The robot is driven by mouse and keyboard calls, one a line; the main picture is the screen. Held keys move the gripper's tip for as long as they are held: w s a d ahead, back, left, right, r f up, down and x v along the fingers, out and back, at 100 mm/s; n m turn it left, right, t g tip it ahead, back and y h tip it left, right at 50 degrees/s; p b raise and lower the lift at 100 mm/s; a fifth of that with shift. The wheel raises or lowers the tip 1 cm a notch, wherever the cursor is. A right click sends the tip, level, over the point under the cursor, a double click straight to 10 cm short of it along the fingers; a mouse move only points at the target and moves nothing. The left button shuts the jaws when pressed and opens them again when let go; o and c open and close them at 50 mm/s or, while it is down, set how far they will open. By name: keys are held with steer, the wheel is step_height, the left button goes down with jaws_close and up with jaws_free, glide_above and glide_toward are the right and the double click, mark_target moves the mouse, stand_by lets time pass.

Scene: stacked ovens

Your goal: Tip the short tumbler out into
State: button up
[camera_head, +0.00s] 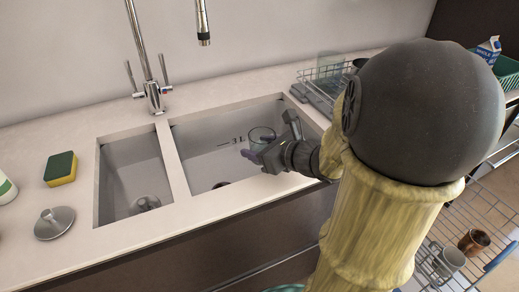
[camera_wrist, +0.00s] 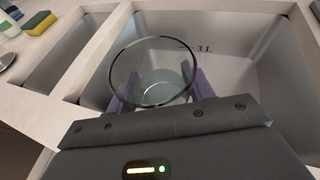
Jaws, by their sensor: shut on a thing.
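The short tumbler is a clear glass (camera_wrist: 152,72), seen in the wrist view from above its open rim. It also shows as a small clear glass (camera_head: 262,136) in the head view. My gripper (camera_wrist: 160,98) has purple fingers on either side of the glass and is shut on it. In the head view my gripper (camera_head: 257,154) holds the glass over the larger right basin of the sink (camera_head: 205,148). The glass looks roughly upright or slightly tilted; the exact tilt is hard to tell. I see no contents in it.
A smaller basin (camera_head: 115,180) lies to the left, past a divider. A faucet (camera_head: 152,90) stands behind. A sponge (camera_head: 61,169) and a metal lid (camera_head: 54,222) lie on the left counter. A wire rack (camera_head: 310,75) stands right of the sink, partly hidden by my arm.

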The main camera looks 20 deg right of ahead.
steer(key=shift+r+p, duration=0.1)
steer(key=shift+p, duration=0.35)
steer(key=p, duration=0.2)
steer(key=shift+w+d+m+g+p, duration=0.3)
steer(key=shift+m+p, duration=0.1)
steer(key=w+d+m+g+y+p, duration=0.1)
steer(key=p, duration=0.6)
steer(key=w+d+f+m+g+y+p, duration=0.1)
steer(key=m+g+p, duration=0.1)
steer(key=p, duration=0.5)
steer(key=shift+w+d+f+y, duration=0.25)
steer(key=shift+w+f+y, duration=0.05)
steer(key=shift+f+m+p, duration=0.35)
steer(key=shift+m+p, duration=0.05)
steer(key=shift+p, duration=0.05)
steer(key=shift+g+y+p, duration=0.3)
steer(key=shift+p, duration=0.55)
steer(key=shift+f+m+g+y+p, duration=0.1)
steer(key=shift+m+g+y+p, duration=0.3)
steer(key=shift+p, duration=1.25)
